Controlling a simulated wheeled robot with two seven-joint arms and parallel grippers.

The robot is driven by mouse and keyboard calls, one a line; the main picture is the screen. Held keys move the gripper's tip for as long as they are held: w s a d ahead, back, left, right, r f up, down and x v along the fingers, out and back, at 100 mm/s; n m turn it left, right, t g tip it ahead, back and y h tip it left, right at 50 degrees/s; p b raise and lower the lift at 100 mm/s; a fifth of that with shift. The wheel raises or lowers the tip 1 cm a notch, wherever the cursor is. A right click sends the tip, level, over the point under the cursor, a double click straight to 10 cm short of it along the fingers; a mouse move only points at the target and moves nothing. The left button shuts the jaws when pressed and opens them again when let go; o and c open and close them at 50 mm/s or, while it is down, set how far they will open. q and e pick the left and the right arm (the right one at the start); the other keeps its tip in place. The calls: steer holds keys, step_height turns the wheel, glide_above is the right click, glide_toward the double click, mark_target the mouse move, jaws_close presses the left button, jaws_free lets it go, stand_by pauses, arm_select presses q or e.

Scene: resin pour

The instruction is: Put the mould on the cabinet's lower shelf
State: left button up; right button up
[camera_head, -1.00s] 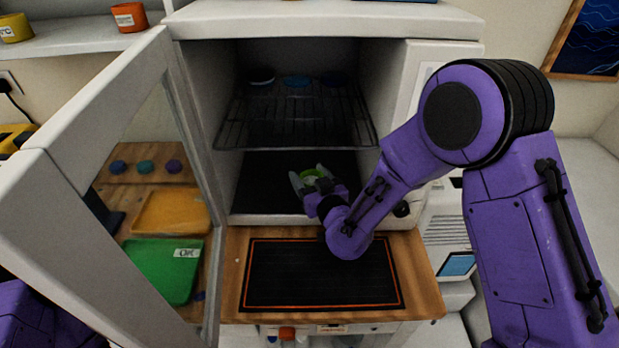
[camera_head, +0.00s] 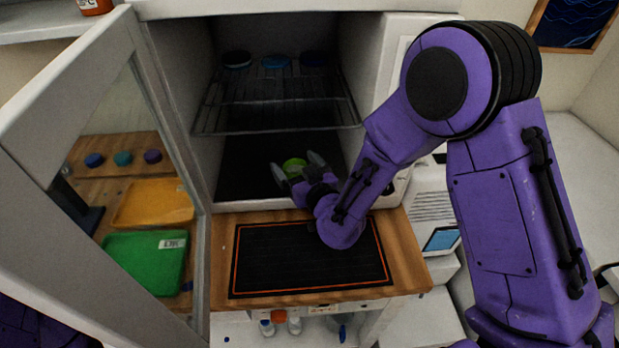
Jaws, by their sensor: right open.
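The green mould (camera_head: 294,168) is a small, round piece on the dark lower shelf (camera_head: 243,170) inside the open white cabinet (camera_head: 170,60). My right gripper (camera_head: 297,164) reaches in from the front. Its fingers are open on either side of the mould, with a gap showing at the sides. The near part of the mould is partly hidden by the gripper. Only a piece of my left arm shows at the bottom left; its gripper is out of view.
A wire rack (camera_head: 275,105) above holds several dark and blue discs (camera_head: 276,62). The cabinet's glass door (camera_head: 50,120) stands open at the left. Through it show a green tray (camera_head: 140,262) and an orange tray (camera_head: 150,205). A black mat (camera_head: 305,260) lies clear in front.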

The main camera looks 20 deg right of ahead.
steer(key=s+d+r+p, duration=0.1)
steer(key=s+p, duration=0.2)
steer(key=s, duration=0.7)
steer(key=shift+w+d, duration=0.1)
stand_by(1.0)
